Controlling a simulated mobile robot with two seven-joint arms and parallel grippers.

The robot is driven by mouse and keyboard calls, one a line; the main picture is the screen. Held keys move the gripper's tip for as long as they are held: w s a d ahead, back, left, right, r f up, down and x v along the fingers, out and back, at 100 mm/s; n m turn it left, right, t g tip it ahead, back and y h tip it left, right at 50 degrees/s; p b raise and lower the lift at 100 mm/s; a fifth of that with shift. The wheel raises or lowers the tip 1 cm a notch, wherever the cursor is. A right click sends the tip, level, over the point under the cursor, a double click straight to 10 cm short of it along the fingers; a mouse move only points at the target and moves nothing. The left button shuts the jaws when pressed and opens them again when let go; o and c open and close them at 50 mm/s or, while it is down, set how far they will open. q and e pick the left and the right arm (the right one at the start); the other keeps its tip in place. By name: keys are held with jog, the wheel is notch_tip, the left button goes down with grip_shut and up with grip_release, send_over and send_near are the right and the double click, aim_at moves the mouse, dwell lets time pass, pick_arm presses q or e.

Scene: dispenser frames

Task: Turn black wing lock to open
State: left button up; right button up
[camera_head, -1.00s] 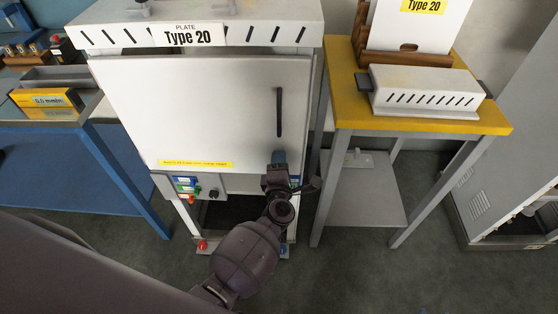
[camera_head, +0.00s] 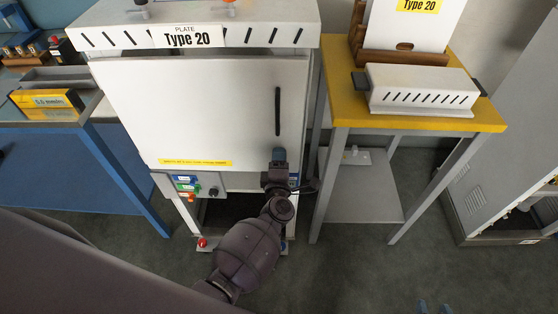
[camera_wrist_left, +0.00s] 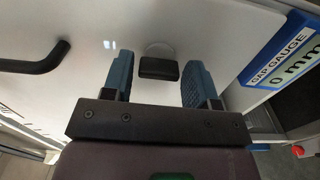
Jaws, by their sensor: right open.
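The black wing lock (camera_wrist_left: 158,68) sits on a round pale base on the white door, with its bar lying across the left wrist view. My left gripper (camera_wrist_left: 158,78) is open, with one blue finger on each side of the lock. Gaps show between the lock and both fingers. In the head view my left gripper (camera_head: 279,156) is at the door's lower right corner and hides the lock. The white door (camera_head: 190,110) looks closed. My right gripper (camera_head: 433,307) shows only its two blue fingertips at the bottom edge, apart and empty.
A black door handle (camera_head: 278,111) is above my left gripper. A control panel (camera_head: 200,187) with coloured labels and a black knob is below the door. A yellow-topped table (camera_head: 425,123) stands to the right. The gap gauge label (camera_wrist_left: 285,55) is beside my left fingers.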

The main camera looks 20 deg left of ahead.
pick_arm(q)
jog(key=shift+o, duration=1.1)
jog(key=shift+s, duration=0.15)
jog(key=v, duration=1)
jog(key=shift+s, duration=0.25)
jog(key=shift+d, duration=0.1)
